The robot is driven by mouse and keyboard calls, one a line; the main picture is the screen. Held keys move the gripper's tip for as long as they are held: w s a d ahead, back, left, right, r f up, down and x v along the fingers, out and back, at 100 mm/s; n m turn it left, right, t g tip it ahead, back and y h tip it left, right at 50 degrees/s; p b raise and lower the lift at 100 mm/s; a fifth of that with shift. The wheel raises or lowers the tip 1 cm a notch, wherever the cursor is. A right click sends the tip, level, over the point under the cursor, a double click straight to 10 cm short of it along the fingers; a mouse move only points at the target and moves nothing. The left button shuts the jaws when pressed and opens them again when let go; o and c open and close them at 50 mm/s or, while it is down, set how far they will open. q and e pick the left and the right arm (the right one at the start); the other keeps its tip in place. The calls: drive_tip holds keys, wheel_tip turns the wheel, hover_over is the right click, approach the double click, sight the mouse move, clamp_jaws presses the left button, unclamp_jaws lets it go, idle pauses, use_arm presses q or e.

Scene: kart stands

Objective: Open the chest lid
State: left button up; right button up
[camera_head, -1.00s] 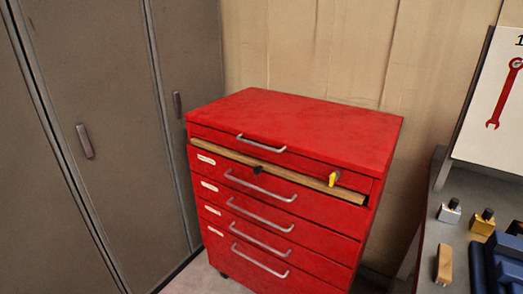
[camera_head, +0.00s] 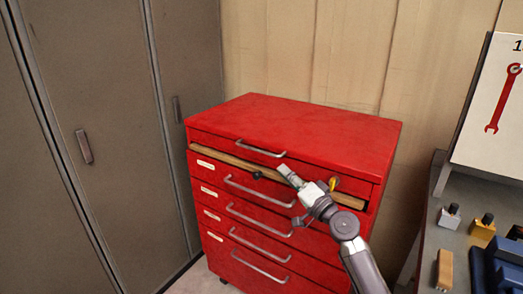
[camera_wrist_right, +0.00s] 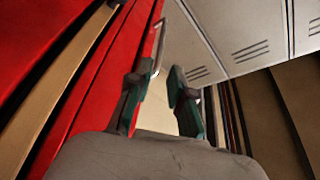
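The red chest (camera_head: 330,265) stands against the wall. Its lid (camera_head: 300,123) lies flat and shut, with a silver lid handle (camera_head: 261,149) on the front band. My right gripper (camera_head: 290,195) is in front of the chest, just below and right of the lid handle. Its fingers are spread and nothing is seen held. In the right wrist view, the right gripper (camera_wrist_right: 158,85) shows a gap between its fingers, and a silver handle (camera_wrist_right: 158,48) lies just beyond the left finger. I cannot tell which handle this is. My left gripper is not in view.
A wooden strip (camera_head: 226,158) runs under the lid band, with a yellow key-like piece (camera_head: 335,183) near its right end. Several drawers with handles lie below. Grey lockers (camera_head: 105,110) stand at the left. A workbench (camera_head: 437,218) with small items stands at the right.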

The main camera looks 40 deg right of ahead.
sight(261, 151)
drive_tip(key=p+x, duration=0.1)
drive_tip(key=x, duration=1)
drive_tip(key=shift+w+a, duration=0.1)
drive_tip(key=shift+w, duration=0.3)
drive_tip(key=shift+c, duration=0.2)
clamp_jaws()
